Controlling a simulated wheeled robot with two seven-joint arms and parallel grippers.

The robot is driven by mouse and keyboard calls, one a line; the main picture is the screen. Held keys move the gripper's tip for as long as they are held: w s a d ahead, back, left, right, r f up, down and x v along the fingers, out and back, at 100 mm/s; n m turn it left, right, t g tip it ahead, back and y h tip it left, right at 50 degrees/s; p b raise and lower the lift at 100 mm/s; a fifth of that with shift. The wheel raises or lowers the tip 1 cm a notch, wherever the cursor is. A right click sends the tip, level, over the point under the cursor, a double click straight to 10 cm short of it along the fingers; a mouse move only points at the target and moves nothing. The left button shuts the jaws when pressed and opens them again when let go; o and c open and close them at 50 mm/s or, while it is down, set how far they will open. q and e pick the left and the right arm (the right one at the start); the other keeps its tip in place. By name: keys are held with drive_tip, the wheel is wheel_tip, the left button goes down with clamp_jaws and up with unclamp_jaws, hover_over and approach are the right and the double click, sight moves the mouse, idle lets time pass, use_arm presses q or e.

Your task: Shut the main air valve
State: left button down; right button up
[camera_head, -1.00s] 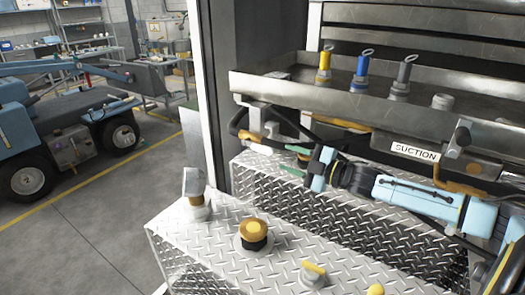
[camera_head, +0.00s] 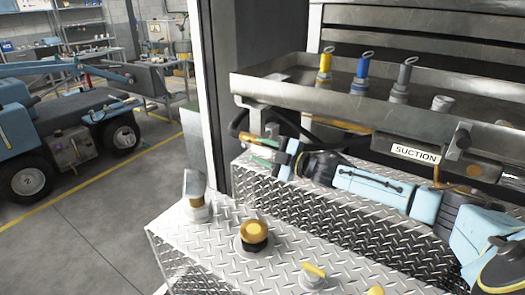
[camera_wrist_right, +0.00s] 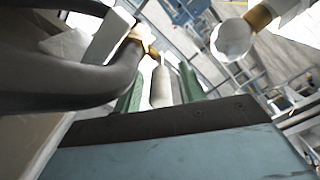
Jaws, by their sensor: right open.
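A yellow-marked fitting (camera_head: 250,137), which looks like an air valve, sits under the left end of the steel tray, partly hidden by my gripper. I cannot tell for sure that it is the main air valve. My right gripper (camera_head: 263,152) has green fingers and reaches in from the right, close to this fitting. In the right wrist view the fingers (camera_wrist_right: 160,92) are apart, with a pale grey rod-like part (camera_wrist_right: 160,85) showing between or beyond them. A small yellow part (camera_wrist_right: 152,50) shows just past it. Contact cannot be told. My left gripper is not in view.
The tray (camera_head: 280,92) with several coloured nozzles overhangs my right arm. A black hose (camera_wrist_right: 70,80) runs close beside the gripper. Diamond-plate boxes (camera_head: 215,245) lie below, with a yellow-topped knob (camera_head: 254,233) and a capped pipe (camera_head: 195,190). The aisle at left is open floor.

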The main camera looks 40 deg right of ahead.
drive_tip(key=shift+w, duration=0.1)
drive_tip(key=shift+c, duration=0.2)
clamp_jaws()
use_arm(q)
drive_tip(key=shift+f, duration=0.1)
